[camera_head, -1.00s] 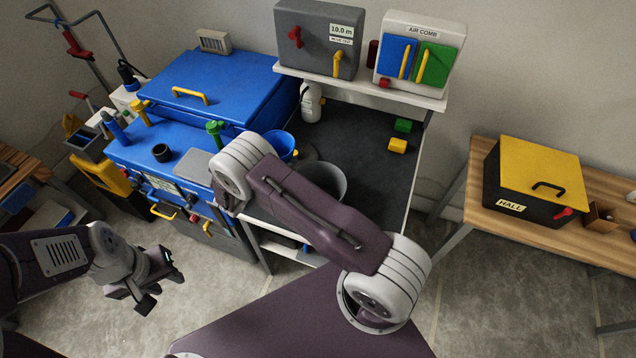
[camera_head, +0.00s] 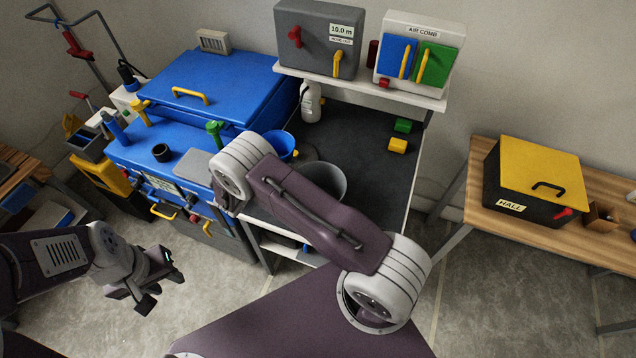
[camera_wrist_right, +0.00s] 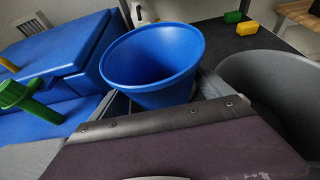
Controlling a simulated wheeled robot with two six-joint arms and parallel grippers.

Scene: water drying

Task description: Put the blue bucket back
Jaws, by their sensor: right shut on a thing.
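The blue bucket (camera_head: 281,143) shows in the head view beside the blue washer-like unit, partly behind my right arm. In the right wrist view the bucket (camera_wrist_right: 152,62) is upright with its mouth open upward, and its lower part is hidden by my gripper's body. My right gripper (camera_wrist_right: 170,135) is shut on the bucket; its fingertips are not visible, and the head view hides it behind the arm. My left gripper (camera_head: 160,288) is open and empty above the floor at the lower left.
A grey bucket (camera_wrist_right: 275,85) stands close to the right of the blue bucket on the dark tabletop (camera_head: 365,135). The blue unit (camera_head: 215,85) with green and yellow knobs is at the left. A white bottle (camera_head: 311,102) stands behind. Yellow (camera_head: 397,146) and green (camera_head: 403,125) blocks lie to the right.

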